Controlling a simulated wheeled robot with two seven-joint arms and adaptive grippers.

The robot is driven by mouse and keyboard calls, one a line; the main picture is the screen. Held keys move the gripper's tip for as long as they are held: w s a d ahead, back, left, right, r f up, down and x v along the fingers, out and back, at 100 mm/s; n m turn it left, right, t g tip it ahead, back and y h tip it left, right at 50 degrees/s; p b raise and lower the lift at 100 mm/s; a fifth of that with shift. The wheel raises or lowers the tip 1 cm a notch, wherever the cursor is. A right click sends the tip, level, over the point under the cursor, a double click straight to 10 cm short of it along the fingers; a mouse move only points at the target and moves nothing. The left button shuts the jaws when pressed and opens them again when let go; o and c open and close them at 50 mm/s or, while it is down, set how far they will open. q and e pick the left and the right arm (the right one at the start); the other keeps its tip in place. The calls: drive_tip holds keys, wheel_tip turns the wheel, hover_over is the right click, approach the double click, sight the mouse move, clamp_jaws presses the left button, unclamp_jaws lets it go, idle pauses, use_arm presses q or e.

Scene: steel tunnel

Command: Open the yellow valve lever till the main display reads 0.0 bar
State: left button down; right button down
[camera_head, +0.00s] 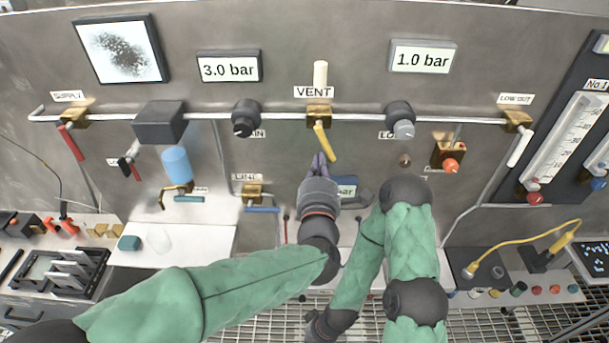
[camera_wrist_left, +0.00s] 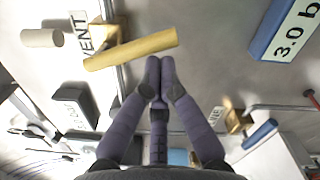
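The yellow valve lever (camera_head: 324,142) hangs down, slightly tilted, from a brass valve under the VENT label on the steel wall. It also shows in the left wrist view (camera_wrist_left: 130,50), just past my fingertips. My left gripper (camera_head: 319,161) is just below the lever. Its fingertips are together in the left wrist view (camera_wrist_left: 161,78), with nothing seen between them; whether they touch the lever I cannot tell. One display reads 3.0 bar (camera_head: 229,67), another 1.0 bar (camera_head: 422,57). A lower display (camera_head: 347,190) shows only "bar"; my left gripper hides its number.
A pipe (camera_head: 285,117) runs across the wall with dark knobs (camera_head: 246,117) (camera_head: 399,116) on both sides of the vent. A red lever (camera_head: 71,143) is at far left, a white one (camera_head: 519,149) at right. My right arm's elbow is right of the left gripper.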

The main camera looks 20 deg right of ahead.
use_arm(q)
drive_tip(key=s+d+r+n+b, duration=0.1)
drive_tip(key=d+r+n+b, duration=0.2)
drive_tip(key=n+b, duration=0.8)
drive_tip(key=shift+s+d+r+t+y+b, duration=0.35)
drive_tip(key=shift+d+b, duration=0.85)
drive_tip(key=shift+b, duration=1.15)
drive_tip(key=shift+w+r, duration=0.1)
